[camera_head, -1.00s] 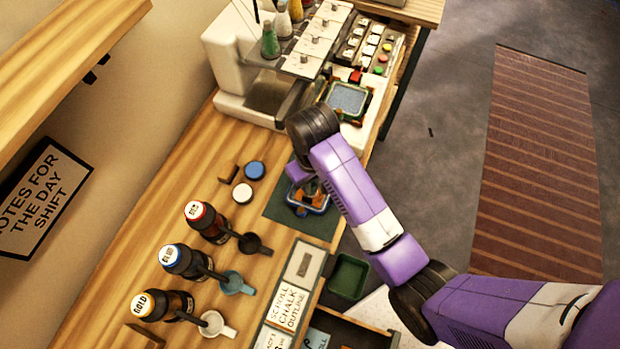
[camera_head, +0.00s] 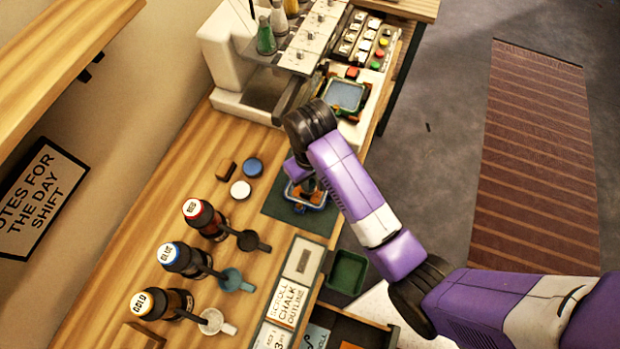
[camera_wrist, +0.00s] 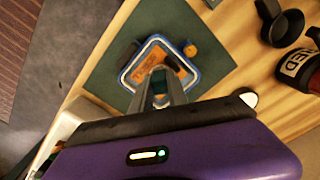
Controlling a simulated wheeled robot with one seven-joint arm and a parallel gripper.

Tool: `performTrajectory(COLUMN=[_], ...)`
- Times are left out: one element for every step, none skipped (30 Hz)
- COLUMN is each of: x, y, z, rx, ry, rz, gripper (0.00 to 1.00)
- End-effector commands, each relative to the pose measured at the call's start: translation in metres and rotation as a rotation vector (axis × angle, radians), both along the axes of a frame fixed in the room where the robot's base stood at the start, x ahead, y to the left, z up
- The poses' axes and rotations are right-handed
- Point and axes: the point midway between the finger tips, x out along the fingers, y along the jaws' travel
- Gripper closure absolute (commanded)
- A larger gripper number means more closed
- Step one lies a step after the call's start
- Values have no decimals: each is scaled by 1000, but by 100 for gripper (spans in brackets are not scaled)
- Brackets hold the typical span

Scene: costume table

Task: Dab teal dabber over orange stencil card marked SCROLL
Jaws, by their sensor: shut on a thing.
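The orange stencil card (camera_wrist: 166,70) lies inside a blue-and-white rimmed frame (camera_wrist: 127,82) on a dark green mat (camera_wrist: 112,75). Its dark lettering is too small to read surely. In the head view the card (camera_head: 312,198) is partly covered by my arm. My gripper (camera_wrist: 160,92) reaches in over the near edge of the frame in the wrist view, its fingers close together. It is shut on the teal dabber, which is mostly hidden between the fingers. I cannot tell whether the dabber touches the card.
A small orange-brown block (camera_wrist: 190,50) shows at the frame's edge. Red (camera_head: 205,218), blue (camera_head: 183,258) and gold (camera_head: 160,302) bottles with cups stand to the left. A blue disc (camera_head: 253,168) and a white disc (camera_head: 240,190) lie nearby. A stitching machine (camera_head: 232,55) stands behind.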

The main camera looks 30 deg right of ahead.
Motion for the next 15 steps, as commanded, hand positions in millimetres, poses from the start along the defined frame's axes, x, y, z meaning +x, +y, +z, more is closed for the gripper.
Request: performTrajectory(x=[0, 0, 0, 0, 0, 0, 0, 0, 0, 0, 0, 0, 0, 0, 0], y=[0, 0, 0, 0, 0, 0, 0, 0, 0, 0, 0, 0, 0, 0, 0], z=[-1, -1, -2, -2, -2, -3, -3, -3, -4, -4, -5, -5, -5, -6, -6], rx=[0, 0, 0, 0, 0, 0, 0, 0, 0, 0, 0, 0, 0, 0, 0], ry=[0, 0, 0, 0, 0, 0, 0, 0, 0, 0, 0, 1, 1, 1, 1], rz=[0, 0, 0, 0, 0, 0, 0, 0, 0, 0, 0, 0, 0, 0, 0], gripper=[100, 100, 100, 100, 100, 100, 100, 100, 100, 100, 100, 100, 100, 100, 100])
